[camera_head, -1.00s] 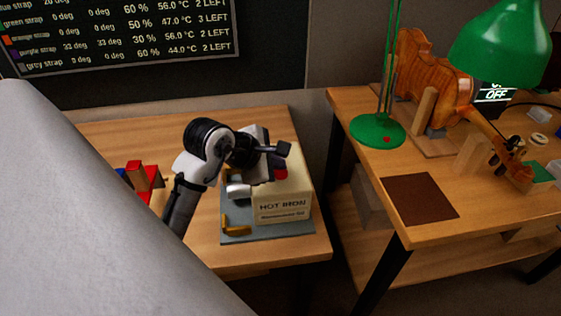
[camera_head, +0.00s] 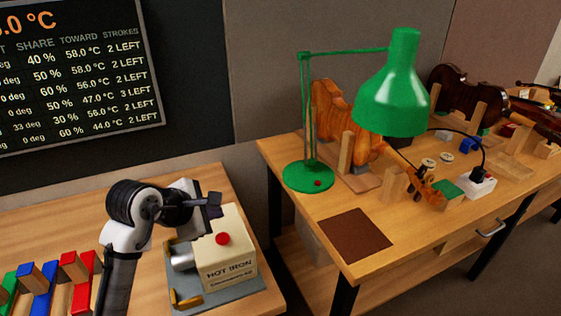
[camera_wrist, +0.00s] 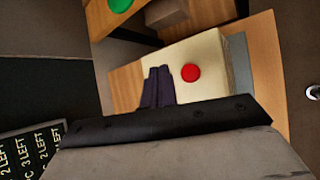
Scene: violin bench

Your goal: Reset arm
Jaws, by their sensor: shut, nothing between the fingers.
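My gripper (camera_head: 214,206) is at the end of my folded arm, above the left bench and just over the hot iron box. Its fingers are together with nothing between them. In the wrist view my gripper's dark fingers (camera_wrist: 158,87) show in front of the cream box. The hot iron box (camera_head: 232,262) is cream with a red button (camera_head: 222,239) on top, and it stands on a grey-blue base. The red button also shows in the wrist view (camera_wrist: 190,73), beside the fingers and apart from them.
Red, blue and green blocks (camera_head: 40,283) stand on the left bench. The right bench holds a green lamp (camera_head: 392,100), a violin (camera_head: 335,115), a brown mat (camera_head: 354,235) and a white power strip (camera_head: 478,183). A gap separates the benches. A dark board (camera_head: 75,75) hangs behind.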

